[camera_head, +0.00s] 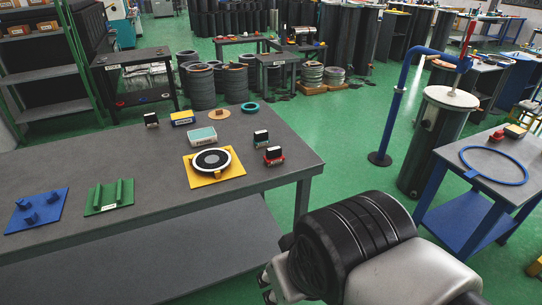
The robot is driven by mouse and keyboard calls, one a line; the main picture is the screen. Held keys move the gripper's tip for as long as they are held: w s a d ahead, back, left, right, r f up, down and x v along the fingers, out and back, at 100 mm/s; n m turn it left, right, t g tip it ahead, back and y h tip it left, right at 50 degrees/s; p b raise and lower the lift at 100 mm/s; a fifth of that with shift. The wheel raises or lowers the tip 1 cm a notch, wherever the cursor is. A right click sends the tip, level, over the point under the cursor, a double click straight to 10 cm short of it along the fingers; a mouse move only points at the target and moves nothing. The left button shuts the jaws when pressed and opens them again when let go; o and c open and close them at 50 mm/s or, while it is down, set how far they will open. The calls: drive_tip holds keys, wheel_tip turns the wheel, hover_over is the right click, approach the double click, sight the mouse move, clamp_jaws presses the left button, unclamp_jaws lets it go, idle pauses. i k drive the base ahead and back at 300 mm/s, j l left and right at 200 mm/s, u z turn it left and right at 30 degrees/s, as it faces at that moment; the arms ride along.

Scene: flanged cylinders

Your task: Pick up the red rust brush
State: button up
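A small block with a red base and a dark top (274,156) stands on the near grey table, right of the yellow plate. It looks like the red rust brush, though its bristles cannot be made out. Another small red object (495,136) lies on the right-hand side table; it is too small to identify. My arm's black and silver links fill the bottom centre, apart from the red-based block.
The grey table (150,160) also holds similar blocks with a dark top (261,138) and (151,119), a yellow plate with a round disc (212,163), a green plate (109,197) and a blue plate (37,210). A blue ring (493,165) lies on the right table.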

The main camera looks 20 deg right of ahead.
sight(273, 156)
drive_tip(key=i+l+z, duration=0.15)
drive_tip(key=i+z, duration=0.15)
drive_tip(key=i, duration=0.5)
drive_tip(key=i+z, duration=0.3)
drive_tip(key=i, duration=0.5)
